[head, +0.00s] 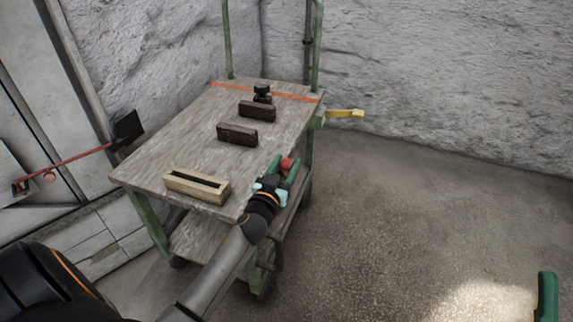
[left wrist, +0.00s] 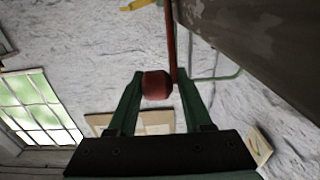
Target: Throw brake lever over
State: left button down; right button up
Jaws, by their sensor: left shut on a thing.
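The brake lever shows in the left wrist view as a thin red rod (left wrist: 171,40) with a round dark-red knob (left wrist: 157,85). The rod runs up beside the grey edge of the cart. In the head view the red knob (head: 286,164) is at the right side of the wooden-topped cart (head: 185,150). My left gripper (head: 285,172) is shut on the knob, with a green finger on either side of it. The lower part of the lever is hidden in the head view. One green part of my right gripper (head: 546,297) shows at the bottom right; its opening cannot be seen.
On the cart top lie a pale wooden block (head: 197,187) with a slot, two dark blocks (head: 237,134) (head: 257,111) and a small black object (head: 262,93). A yellow handle (head: 345,114) sticks out at the far right. Floor (head: 430,210) right of the cart is clear.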

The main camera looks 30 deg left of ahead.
pick_arm(q)
jog(key=shift+w+d+r, duration=0.1)
jog(key=shift+d, duration=0.3)
